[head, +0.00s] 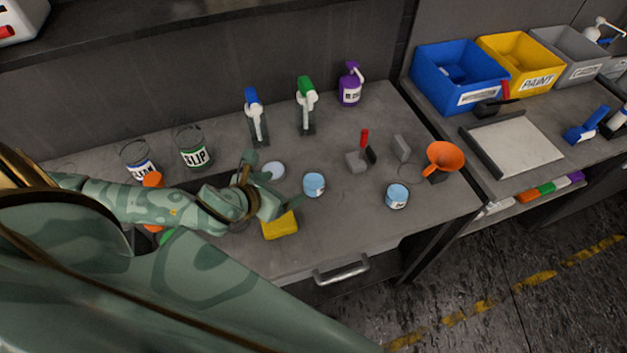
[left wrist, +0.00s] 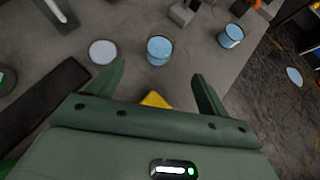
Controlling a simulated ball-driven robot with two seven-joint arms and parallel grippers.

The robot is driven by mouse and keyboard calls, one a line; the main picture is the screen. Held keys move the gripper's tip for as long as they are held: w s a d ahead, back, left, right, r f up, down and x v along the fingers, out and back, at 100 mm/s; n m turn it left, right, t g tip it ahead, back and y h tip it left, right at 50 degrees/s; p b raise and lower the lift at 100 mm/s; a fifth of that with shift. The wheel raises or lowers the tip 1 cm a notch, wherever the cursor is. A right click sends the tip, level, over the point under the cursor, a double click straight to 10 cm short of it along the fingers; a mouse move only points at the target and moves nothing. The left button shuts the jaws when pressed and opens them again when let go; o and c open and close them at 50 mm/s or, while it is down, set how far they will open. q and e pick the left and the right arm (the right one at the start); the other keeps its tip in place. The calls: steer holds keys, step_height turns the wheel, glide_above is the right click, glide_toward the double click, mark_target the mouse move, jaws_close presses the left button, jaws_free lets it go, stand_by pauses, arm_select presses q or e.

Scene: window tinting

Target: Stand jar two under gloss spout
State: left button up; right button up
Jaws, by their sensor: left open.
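Two light blue jars with small labels stand upright on the grey bench. The nearer jar (head: 314,185) is just right of my left gripper (head: 277,187), and the other jar (head: 397,196) stands farther right. I cannot read which is jar two. In the left wrist view, the nearer jar (left wrist: 159,51) is beyond the gap between my open, empty fingers (left wrist: 158,78), apart from them. The other jar (left wrist: 231,37) is beyond the right finger. A blue-topped dispenser (head: 256,116) and a green-topped dispenser (head: 306,106) stand behind; I cannot tell which is gloss. My right gripper is not in view.
A pale disc (head: 273,171) and a yellow block (head: 279,225) lie close to my left gripper. An orange funnel (head: 443,158), a red-handled tool (head: 363,151) and a purple pump bottle (head: 350,84) stand around the bench. Labelled glass jars (head: 193,149) are at left.

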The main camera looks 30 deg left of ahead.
mark_target(314, 177)
arm_select(q)
steer(key=b+x, duration=0.3)
steer(key=x, duration=1.2)
steer(key=shift+d, duration=0.15)
steer(key=c, duration=1.2)
steer(key=shift+s, duration=0.1)
